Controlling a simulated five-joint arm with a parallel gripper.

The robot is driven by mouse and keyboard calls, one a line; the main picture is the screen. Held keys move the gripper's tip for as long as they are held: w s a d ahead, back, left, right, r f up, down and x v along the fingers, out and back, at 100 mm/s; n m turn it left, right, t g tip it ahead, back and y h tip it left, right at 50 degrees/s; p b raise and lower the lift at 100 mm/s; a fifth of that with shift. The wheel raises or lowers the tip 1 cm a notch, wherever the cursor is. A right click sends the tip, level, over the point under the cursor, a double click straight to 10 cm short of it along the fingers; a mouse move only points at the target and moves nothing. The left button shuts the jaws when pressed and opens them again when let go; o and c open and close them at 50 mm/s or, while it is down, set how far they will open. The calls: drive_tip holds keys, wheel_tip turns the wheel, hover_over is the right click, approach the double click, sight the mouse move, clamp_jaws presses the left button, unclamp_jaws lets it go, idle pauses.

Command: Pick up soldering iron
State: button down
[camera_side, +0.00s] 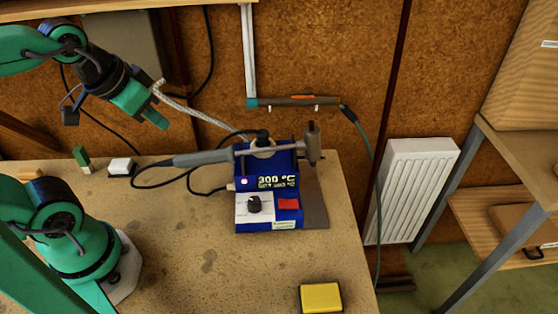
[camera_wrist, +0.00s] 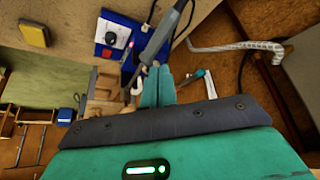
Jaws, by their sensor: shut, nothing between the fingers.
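The soldering iron (camera_side: 203,158) has a grey handle and lies roughly level across the blue soldering station (camera_side: 268,183), its right end at an upright metal holder (camera_side: 313,148). Its cord loops left of the station. In the wrist view the grey iron (camera_wrist: 161,34) slants beside the blue station (camera_wrist: 113,28), just past my fingertips in the picture. My gripper (camera_side: 157,117) is up and to the left of the iron, apart from it, with its green fingers shut and empty. The fingers (camera_wrist: 158,74) also show together in the wrist view.
A braided grey hose (camera_side: 195,113) curves between my gripper and the station. A yellow sponge (camera_side: 321,297) lies at the bench's front. The bench front-centre is clear.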

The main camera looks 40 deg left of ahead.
drive_tip(key=c, duration=1)
unclamp_jaws()
drive_tip(key=shift+c, duration=0.2)
drive_tip(key=shift+w, duration=0.1)
drive_tip(key=m+g, duration=0.5)
drive_tip(key=m, duration=0.3)
hover_over(221, 150)
drive_tip(key=s, duration=0.1)
wheel_tip(221, 150, down, 6)
drive_tip(key=shift+a+f, duration=0.1)
drive_tip(key=shift+a, duration=0.05)
drive_tip(key=shift+w+f+m+g, duration=0.3)
drive_tip(key=shift+w+f, duration=0.2)
drive_tip(key=shift+f, duration=0.05)
drive_tip(key=shift+d+f, duration=0.2)
drive_tip(key=shift+f, duration=3.7)
